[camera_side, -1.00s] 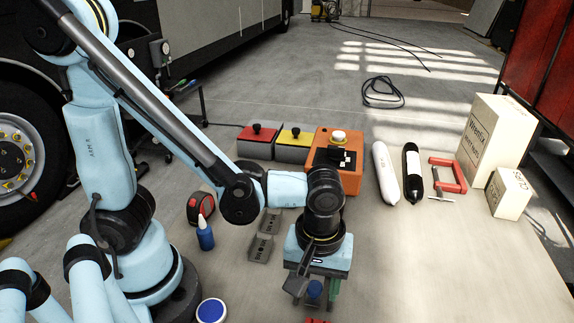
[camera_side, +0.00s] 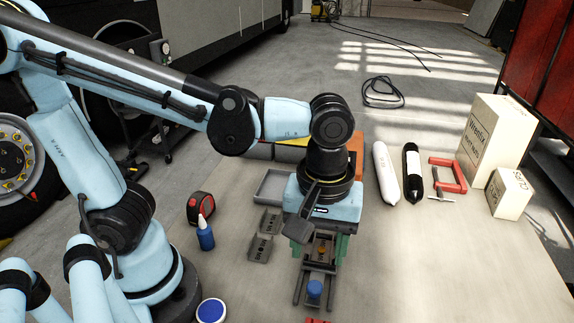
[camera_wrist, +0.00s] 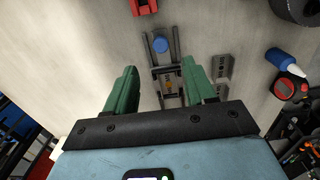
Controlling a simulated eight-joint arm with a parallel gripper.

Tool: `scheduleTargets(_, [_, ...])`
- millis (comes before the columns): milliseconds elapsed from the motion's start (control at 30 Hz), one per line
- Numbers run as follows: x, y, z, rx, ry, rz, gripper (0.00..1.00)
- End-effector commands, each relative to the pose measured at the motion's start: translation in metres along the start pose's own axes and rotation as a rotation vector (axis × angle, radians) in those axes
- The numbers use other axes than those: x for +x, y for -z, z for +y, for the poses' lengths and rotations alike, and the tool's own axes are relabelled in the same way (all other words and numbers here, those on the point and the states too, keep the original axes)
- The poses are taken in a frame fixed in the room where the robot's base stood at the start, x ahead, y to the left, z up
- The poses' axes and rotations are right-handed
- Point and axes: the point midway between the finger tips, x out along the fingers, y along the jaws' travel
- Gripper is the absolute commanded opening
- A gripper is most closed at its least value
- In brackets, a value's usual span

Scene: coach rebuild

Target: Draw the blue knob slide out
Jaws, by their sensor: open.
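The blue knob (camera_side: 314,289) stands on a grey slide at the near end of a railed fixture (camera_side: 331,272) on the table. In the wrist view the blue knob (camera_wrist: 160,45) shows beyond my fingertips, apart from them. A small orange piece (camera_side: 321,248) sits farther back on the fixture; it is partly hidden by my gripper in the side view. My gripper (camera_side: 322,250) hangs over the rear part of the fixture. Its two green fingers are spread and empty in the wrist view (camera_wrist: 158,78). I cannot tell how far the slide is out.
Two grey slotted blocks (camera_side: 262,248) lie left of the fixture, near a blue bottle (camera_side: 205,238) and a red tape measure (camera_side: 201,208). A grey tray (camera_side: 257,187) lies behind.

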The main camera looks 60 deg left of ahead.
Motion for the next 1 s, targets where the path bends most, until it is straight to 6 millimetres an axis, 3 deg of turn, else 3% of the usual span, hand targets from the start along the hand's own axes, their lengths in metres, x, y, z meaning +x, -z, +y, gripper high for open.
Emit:
scheduleTargets(300, [-0.025,0.0,0.0,0.001,0.0,-0.001,0.55])
scheduleTargets(733, [-0.026,0.002,-0.001,0.009,-0.008,0.002,0.55])
scheduleTargets(867, [-0.024,0.017,-0.005,0.076,-0.062,0.022,0.55])
scheduleTargets(1000, [-0.019,0.049,-0.016,0.23,-0.168,0.101,0.55])
